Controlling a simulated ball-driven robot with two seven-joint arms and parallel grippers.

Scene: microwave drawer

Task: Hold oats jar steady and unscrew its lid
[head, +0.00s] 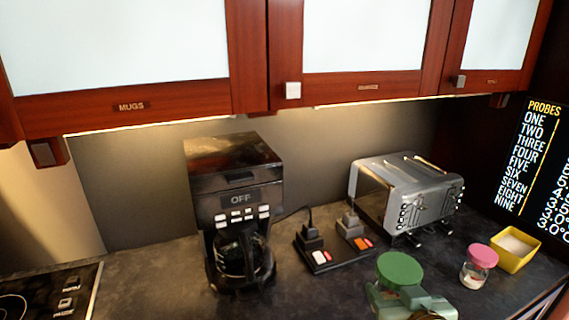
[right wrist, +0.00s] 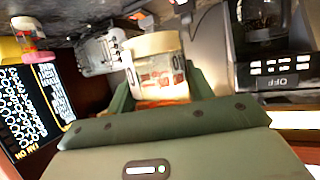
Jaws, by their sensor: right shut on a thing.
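A jar with a round green lid (head: 400,269) stands at the front of the counter, right of centre in the head view. I take it for the oats jar. My right gripper (head: 398,294), greyish green, is just below the lid and hides most of the jar's body. In the right wrist view, which is upside down, the jar's body (right wrist: 158,72) is pale with reddish-brown marks. It sits between the two green fingers of my right gripper (right wrist: 162,88), which is shut on it. The lid is not clearly seen there. My left gripper is not in view.
A pink-lidded jar (head: 478,268) and a yellow tub (head: 515,250) stand to the right. A toaster (head: 405,195), a black switch strip (head: 335,252) and a coffee maker (head: 237,210) stand behind and left. Cabinets (head: 370,90) hang above. Counter between hob and coffee maker is clear.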

